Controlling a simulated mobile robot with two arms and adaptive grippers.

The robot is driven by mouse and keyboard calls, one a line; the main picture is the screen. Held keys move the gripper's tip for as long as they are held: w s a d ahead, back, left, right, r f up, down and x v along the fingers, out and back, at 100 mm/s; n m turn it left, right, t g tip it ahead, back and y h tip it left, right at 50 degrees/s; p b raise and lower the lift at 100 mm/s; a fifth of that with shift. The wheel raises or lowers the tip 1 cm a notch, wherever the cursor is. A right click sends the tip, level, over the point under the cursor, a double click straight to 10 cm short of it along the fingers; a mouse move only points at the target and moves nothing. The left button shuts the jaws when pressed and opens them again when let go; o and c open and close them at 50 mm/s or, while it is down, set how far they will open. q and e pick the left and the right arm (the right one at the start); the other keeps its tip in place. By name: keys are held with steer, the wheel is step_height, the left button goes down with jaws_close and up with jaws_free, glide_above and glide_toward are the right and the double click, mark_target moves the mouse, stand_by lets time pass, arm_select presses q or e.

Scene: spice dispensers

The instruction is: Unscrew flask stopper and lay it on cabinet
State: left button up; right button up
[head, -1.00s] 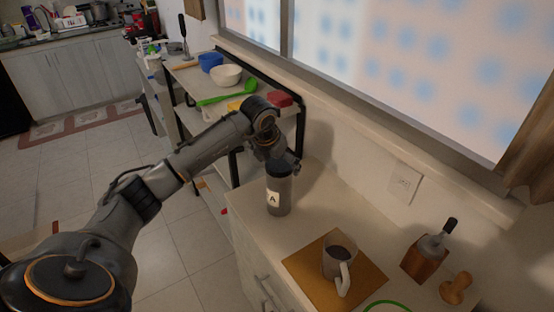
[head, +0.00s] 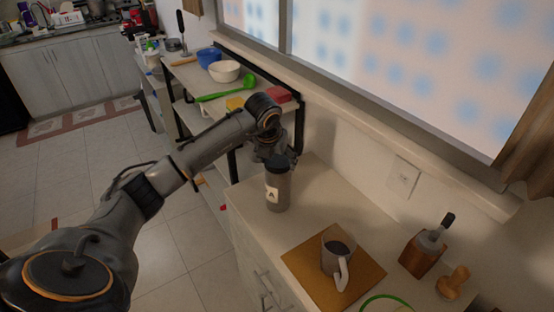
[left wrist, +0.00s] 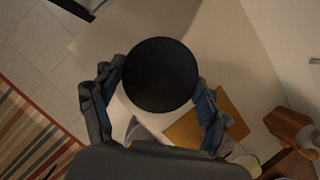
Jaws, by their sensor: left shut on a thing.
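The dark flask (head: 280,196) with a pale label marked "A" stands upright on the white cabinet top (head: 318,190). Its black stopper (head: 279,164) sits at the top of the flask. In the left wrist view the stopper (left wrist: 160,75) is a round black disc that hides most of the flask below. My left gripper (head: 276,161) is above the flask with its fingers on either side of the stopper, shut on it. Those fingers also show in the left wrist view (left wrist: 157,98). My right gripper is not in view.
A wooden block (head: 422,256), a wooden stamp (head: 453,282) and a green ring (head: 385,301) are to the right. Bare cabinet top surrounds the flask.

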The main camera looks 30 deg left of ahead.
mark_target(278, 160)
arm_select(q)
steer(key=o, duration=1)
steer(key=shift+n, duration=0.4)
steer(key=c, duration=0.4)
steer(key=shift+c, duration=0.2)
steer(key=shift+r, duration=0.4)
steer(key=shift+r+p, duration=0.3)
steer(key=shift+p, duration=0.1)
steer(key=shift+r, duration=0.4)
steer(key=shift+r+p, duration=1.25)
steer(key=shift+r, duration=0.65)
